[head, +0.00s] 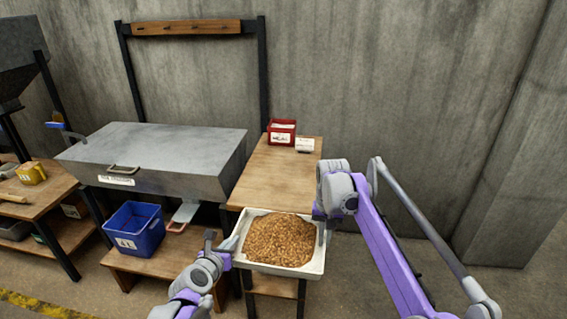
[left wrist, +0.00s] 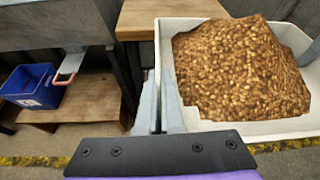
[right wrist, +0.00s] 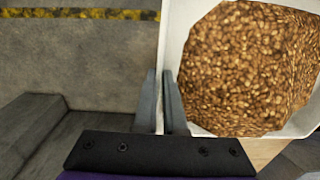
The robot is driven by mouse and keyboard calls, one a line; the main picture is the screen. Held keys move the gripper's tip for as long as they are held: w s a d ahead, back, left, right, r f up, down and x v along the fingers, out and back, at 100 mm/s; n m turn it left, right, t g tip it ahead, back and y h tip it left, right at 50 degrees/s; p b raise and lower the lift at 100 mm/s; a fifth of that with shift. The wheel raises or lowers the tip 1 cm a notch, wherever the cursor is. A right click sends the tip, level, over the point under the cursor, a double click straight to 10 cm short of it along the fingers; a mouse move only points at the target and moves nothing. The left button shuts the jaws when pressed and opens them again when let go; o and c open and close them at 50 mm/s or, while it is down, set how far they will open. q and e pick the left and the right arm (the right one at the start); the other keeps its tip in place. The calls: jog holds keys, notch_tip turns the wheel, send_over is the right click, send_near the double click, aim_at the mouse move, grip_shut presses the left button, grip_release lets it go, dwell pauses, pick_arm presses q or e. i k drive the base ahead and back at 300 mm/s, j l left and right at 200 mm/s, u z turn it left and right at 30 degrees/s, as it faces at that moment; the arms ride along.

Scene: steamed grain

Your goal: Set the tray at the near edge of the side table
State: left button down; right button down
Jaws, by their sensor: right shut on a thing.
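The tray (head: 246,264) is white and filled with brown grain (head: 280,240). It covers the near end of the wooden side table (head: 275,177) in the head view; I cannot tell whether it rests on the top or hangs above it. My left gripper (head: 228,245) is at the tray's left wall, its fingers close together around that wall in the left wrist view (left wrist: 160,105). My right gripper (head: 321,215) is shut on the tray's right wall, which also shows in the right wrist view (right wrist: 172,60). The table's near edge is hidden by the tray.
A large grey lidded box (head: 150,155) stands left of the table. Below it, a blue bin (head: 135,228) sits on a low wooden bench (head: 165,268). The table's middle is clear.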

aim_at(276, 187)
jog(key=i, duration=1)
